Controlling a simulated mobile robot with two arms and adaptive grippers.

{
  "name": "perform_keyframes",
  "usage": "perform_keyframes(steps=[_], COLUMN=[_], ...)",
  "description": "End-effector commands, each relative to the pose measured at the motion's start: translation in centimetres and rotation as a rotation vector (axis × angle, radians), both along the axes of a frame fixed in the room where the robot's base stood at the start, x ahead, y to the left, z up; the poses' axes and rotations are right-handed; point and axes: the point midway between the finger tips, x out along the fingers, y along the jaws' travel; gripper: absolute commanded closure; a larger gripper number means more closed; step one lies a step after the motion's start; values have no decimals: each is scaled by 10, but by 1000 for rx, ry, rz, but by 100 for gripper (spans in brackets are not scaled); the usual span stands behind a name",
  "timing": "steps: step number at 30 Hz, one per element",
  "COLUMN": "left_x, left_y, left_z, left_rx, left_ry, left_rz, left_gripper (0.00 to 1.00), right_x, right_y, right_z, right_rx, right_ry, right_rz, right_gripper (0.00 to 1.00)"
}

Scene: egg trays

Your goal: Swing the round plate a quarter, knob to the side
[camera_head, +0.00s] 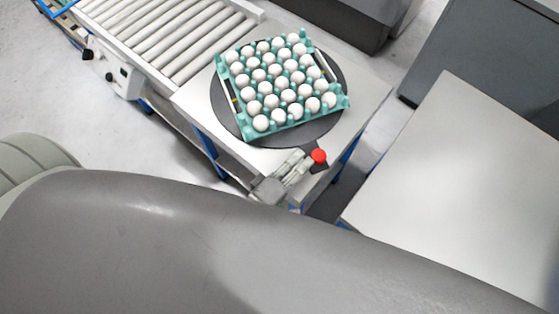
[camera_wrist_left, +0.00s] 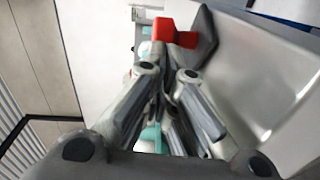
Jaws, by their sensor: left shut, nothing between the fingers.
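The round dark plate (camera_head: 221,104) lies on a pale table top and carries a teal egg tray (camera_head: 283,131) full of white eggs. A short dark handle sticks out from the plate's near right edge, with a red knob (camera_head: 319,156) on it. The red knob also shows in the left wrist view (camera_wrist_left: 175,33), just beyond the fingertips. My left gripper (camera_head: 300,162) is shut and empty, just left of the knob and close to the handle. I cannot tell whether it touches the knob. My right gripper is not in view.
A roller conveyor (camera_head: 165,35) joins the table at the upper left. A second pale table (camera_head: 460,170) stands to the right across a gap. Dark grey cabinets (camera_head: 490,70) stand behind. My own grey arm covers the bottom of the head view.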

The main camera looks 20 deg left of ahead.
Motion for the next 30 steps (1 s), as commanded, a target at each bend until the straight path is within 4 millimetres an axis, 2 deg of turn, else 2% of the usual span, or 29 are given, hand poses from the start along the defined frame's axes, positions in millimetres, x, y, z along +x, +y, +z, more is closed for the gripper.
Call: perform_keyframes(steps=[15, 30], left_x=[43, 80], left_y=[-54, -84], left_z=[1, 0], left_rx=[-2, -1], left_ry=[0, 0], left_rz=[0, -1], left_gripper=[100, 100], right_x=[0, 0], right_y=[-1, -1], right_z=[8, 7], right_rx=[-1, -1], right_ry=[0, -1], right_rz=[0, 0], right_gripper=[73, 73])
